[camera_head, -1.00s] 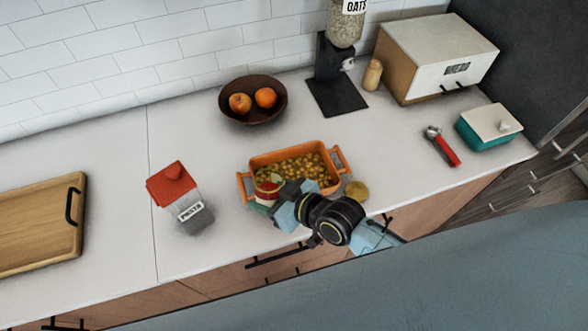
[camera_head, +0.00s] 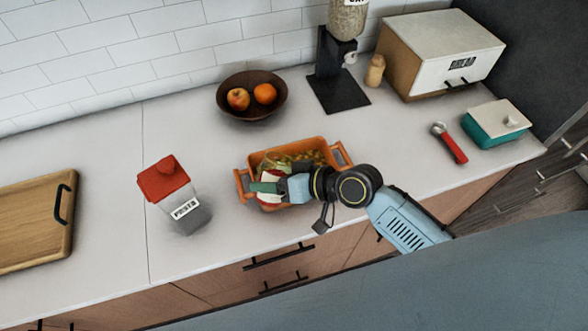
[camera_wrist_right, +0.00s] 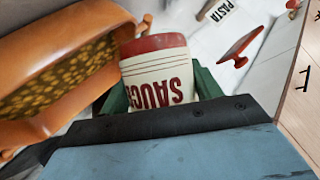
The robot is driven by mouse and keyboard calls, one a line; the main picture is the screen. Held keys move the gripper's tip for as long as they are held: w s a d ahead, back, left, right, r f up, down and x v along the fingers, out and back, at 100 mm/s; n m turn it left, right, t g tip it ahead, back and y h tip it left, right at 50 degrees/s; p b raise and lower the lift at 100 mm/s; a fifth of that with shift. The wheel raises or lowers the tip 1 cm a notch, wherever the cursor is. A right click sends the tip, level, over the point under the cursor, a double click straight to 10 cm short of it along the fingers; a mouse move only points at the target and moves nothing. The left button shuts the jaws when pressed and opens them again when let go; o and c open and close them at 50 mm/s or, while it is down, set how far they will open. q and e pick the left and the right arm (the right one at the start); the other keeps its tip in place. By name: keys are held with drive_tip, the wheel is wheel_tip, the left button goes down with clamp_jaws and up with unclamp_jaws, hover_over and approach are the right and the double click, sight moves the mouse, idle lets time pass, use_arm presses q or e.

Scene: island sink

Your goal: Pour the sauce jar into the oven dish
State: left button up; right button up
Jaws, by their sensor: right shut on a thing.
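The orange oven dish (camera_head: 316,145) sits near the counter's front edge, with yellowish pieces in it; it fills the left of the right wrist view (camera_wrist_right: 80,22). My right gripper (camera_head: 268,188) is shut on the sauce jar (camera_head: 270,206), at the dish's front left. The jar has a cream label with red lettering and a red band, clear in the right wrist view (camera_wrist_right: 155,75) between the green fingers. It looks tilted; its mouth is mostly hidden, and I cannot see sauce flowing. My left gripper is not in view.
A red-lidded pasta jar (camera_head: 178,195) stands left of the dish. A wooden board (camera_head: 35,215) lies farther left. Behind are a fruit bowl (camera_head: 252,110) and a dispenser (camera_head: 338,75). A red-handled tool (camera_head: 452,147) and teal box (camera_head: 490,130) are at right.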

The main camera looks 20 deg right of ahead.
drive_tip(key=shift+w+d, duration=0.1)
drive_tip(key=shift+w, duration=0.1)
drive_tip(key=shift+f+m+g+y+b, duration=0.1)
drive_tip(key=shift+m+g+y+b, duration=0.3)
drive_tip(key=shift+m+y+b, duration=0.4)
drive_tip(key=shift+s+f+m+b, duration=0.1)
drive_tip(key=shift+s+m+b, duration=0.05)
drive_tip(key=shift+m+b, duration=0.3)
drive_tip(key=shift+a+m+g+y, duration=0.2)
drive_tip(key=shift+m+g+y, duration=0.35)
drive_tip(key=shift+y, duration=0.15)
drive_tip(key=shift+s+m+y+b, duration=0.1)
drive_tip(key=shift+m+y+b, duration=0.2)
drive_tip(key=shift+m+b, duration=0.3)
drive_tip(key=shift+w+d+f+m+g+y+b, duration=0.3)
drive_tip(key=shift+w+d+m+y+b, duration=0.15)
drive_tip(key=shift+b, duration=0.2)
drive_tip(key=shift+r, duration=0.1)
drive_tip(key=shift+w+d+m, duration=0.1)
drive_tip(key=shift+m, duration=0.15)
